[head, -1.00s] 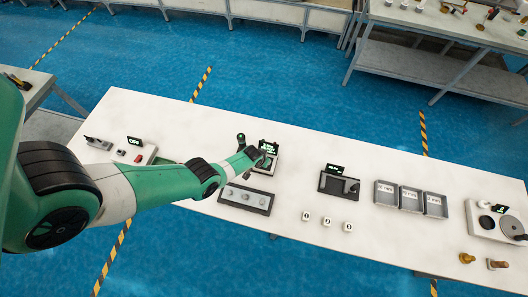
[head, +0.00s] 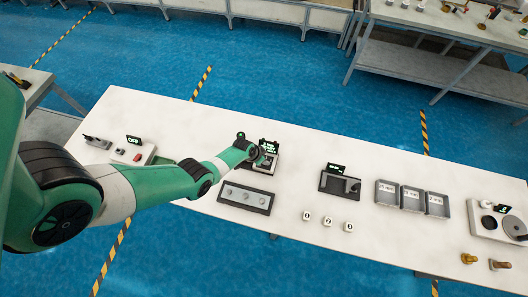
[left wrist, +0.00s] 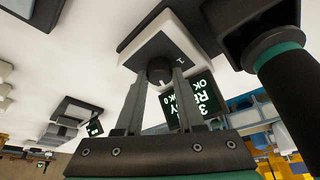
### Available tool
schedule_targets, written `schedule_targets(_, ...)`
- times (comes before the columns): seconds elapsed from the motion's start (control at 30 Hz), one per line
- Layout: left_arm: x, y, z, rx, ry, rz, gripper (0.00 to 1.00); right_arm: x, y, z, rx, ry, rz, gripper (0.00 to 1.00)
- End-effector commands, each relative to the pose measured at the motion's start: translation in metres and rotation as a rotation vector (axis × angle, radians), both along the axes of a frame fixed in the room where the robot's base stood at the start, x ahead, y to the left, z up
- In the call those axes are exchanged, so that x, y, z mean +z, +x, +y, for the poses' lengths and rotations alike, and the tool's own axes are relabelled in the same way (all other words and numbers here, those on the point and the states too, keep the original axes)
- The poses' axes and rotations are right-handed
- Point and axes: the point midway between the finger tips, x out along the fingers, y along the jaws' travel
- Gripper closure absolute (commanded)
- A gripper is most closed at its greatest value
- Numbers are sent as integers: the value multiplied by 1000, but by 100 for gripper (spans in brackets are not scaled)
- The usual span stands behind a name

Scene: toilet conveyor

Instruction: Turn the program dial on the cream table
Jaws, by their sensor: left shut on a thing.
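The program dial (left wrist: 160,70) is a dark round knob on a white-topped unit with a dark base. In the left wrist view it sits between the fingertips of my left gripper (left wrist: 161,76), which is shut on it. Behind the fingers a dark display (left wrist: 198,100) shows pale green text, partly hidden. In the head view the unit (head: 265,168) stands on the cream table (head: 190,125), and my left gripper (head: 260,160) reaches it from the left. The dial itself is too small and covered to make out there. My right gripper is in neither view.
A grey panel with round parts (head: 246,197) lies in front of the unit. To the right are a dark device (head: 339,184), several small white blocks (head: 327,221) and grey trays (head: 411,198). A device with a red button (head: 136,154) is at the left.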

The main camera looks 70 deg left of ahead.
Motion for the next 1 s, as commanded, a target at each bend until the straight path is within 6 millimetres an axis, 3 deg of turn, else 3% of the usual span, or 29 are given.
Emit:
schedule_targets(0.3, -3, 0, 3, -293, -1, -1, 100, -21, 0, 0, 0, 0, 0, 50)
schedule_targets(0.6, -1, 0, 4, -522, 0, 0, 100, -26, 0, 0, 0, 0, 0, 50)
schedule_targets(1.0, -1, 0, 4, -655, 2, 2, 100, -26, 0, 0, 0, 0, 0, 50)
